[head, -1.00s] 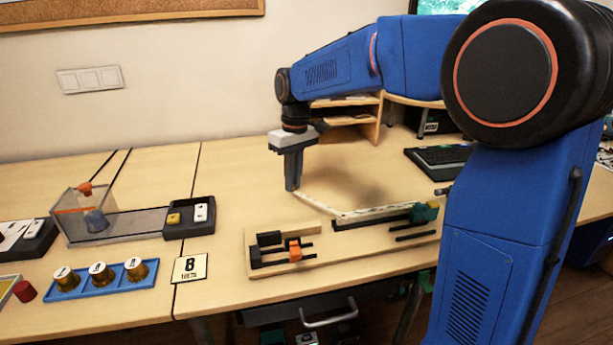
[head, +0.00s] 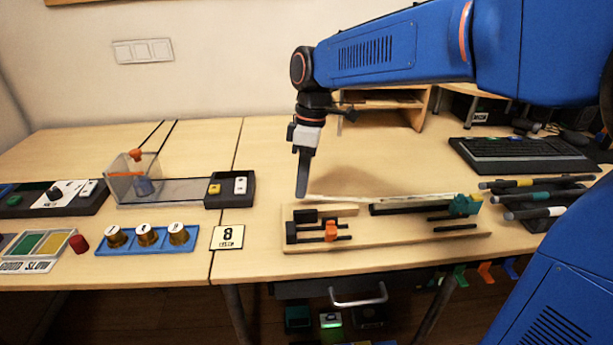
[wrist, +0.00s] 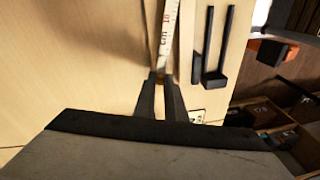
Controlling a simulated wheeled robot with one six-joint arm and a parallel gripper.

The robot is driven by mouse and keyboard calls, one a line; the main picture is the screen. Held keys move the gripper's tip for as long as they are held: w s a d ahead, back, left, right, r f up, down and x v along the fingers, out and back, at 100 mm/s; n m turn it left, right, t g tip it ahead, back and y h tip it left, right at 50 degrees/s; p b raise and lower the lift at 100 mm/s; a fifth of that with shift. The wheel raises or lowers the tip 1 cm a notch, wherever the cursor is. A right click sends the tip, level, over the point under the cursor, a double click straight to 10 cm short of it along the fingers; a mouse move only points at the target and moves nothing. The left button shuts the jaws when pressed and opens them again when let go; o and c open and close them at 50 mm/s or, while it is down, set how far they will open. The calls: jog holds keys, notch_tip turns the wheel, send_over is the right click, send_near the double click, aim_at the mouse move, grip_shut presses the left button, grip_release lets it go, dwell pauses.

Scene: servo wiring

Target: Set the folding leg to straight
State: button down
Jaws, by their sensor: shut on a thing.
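The folding leg (head: 345,200) is a long, thin, pale strip along the back of the wooden board, running from my gripper to a green block (head: 464,205) at the right. It looks nearly straight, with at most a slight bend near its middle. In the wrist view the leg (wrist: 169,30) shows printed marks and runs away from the fingers. My gripper (head: 302,194) points down at the leg's left end. In the wrist view my gripper (wrist: 160,80) is shut on that end. The fingers hide part of the end.
The wooden board (head: 390,243) carries an orange slider (head: 331,231) and dark bars. A number 8 card (head: 228,237), a blue tray (head: 147,240) and a clear box (head: 132,177) stand left. The table behind the leg is clear.

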jog(key=shift+s+a+r+n, duration=0.15)
jog(key=shift+s+n, duration=0.45)
jog(key=shift+s, duration=0.4)
jog(key=c, duration=1.8)
grip_release()
notch_tip(320, 180, up, 17)
jog(key=w+d, duration=0.2)
jog(key=shift+d, duration=0.15)
